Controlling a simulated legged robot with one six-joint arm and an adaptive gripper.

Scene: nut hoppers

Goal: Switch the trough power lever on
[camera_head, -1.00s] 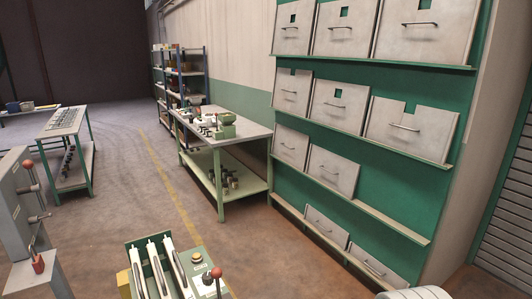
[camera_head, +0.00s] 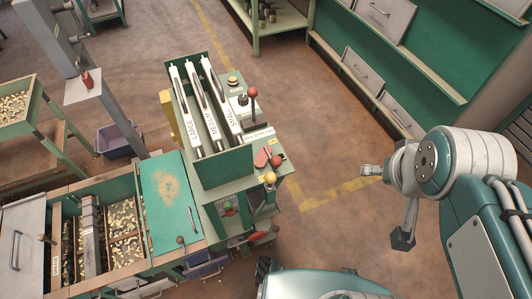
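A green control stand (camera_head: 222,165) in the middle of the view holds white slotted plates. A black lever with a red ball knob (camera_head: 253,92) stands upright at its back right, beside a small label. A second red knob (camera_head: 277,160) and a yellow knob (camera_head: 270,178) sit on its front right corner. Writing near them is too small to read surely, so I cannot tell which lever is the trough power lever. My gripper (camera_head: 384,205) is to the right of the stand, over the floor. Its fingers are spread apart, empty and clear of every lever.
A trough (camera_head: 122,198) with nuts in compartments and a green lid (camera_head: 170,205) adjoins the stand on the left. A grey post with a red-handled lever (camera_head: 87,80) stands behind. Hopper shelves (camera_head: 420,55) line the right. Floor between stand and shelves is clear.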

